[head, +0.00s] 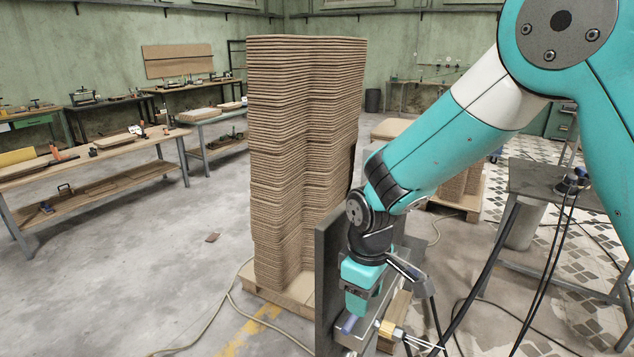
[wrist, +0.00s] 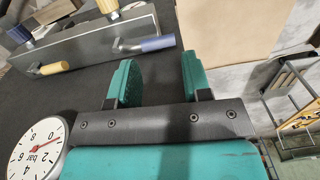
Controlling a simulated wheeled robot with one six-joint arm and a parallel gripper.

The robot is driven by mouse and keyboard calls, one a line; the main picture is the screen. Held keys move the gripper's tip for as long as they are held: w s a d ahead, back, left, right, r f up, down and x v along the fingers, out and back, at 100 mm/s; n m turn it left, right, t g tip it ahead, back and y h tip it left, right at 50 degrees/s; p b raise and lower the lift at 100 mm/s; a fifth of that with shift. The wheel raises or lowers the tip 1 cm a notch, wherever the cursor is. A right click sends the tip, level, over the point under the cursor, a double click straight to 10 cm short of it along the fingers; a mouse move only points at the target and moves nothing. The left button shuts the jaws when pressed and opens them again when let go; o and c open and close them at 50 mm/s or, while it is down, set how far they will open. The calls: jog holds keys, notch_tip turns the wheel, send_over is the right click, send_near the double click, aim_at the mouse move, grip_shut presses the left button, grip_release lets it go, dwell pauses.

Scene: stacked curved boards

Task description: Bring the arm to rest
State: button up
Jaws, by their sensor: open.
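My arm, teal and white, reaches down from the upper right in the head view. My gripper (wrist: 158,78) is open and empty in the wrist view, its two teal pads apart with a dark surface showing between them. In the head view my gripper (head: 357,300) hangs beside a dark upright plate (head: 328,285), above a fixture with blue and yellow handles. Whether it touches the fixture cannot be told. A tall stack of curved brown boards (head: 300,150) stands on a pallet (head: 262,300) left of the arm.
A pressure gauge (wrist: 35,150) sits at the lower left of the wrist view. Workbenches (head: 90,160) line the left wall. A grey table (head: 545,180) stands at right. Floor left of the stack is mostly clear.

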jog(key=s+d+r+m+y+b, duration=0.1)
jog(key=s+r, duration=0.4)
jog(key=s, duration=0.5)
jog(key=s+d+r+m+y+b, duration=0.2)
jog(key=s+r+y+b, duration=0.1)
jog(key=s, duration=0.8)
jog(key=shift+b+v, duration=0.7)
jog(key=shift+v, duration=0.35)
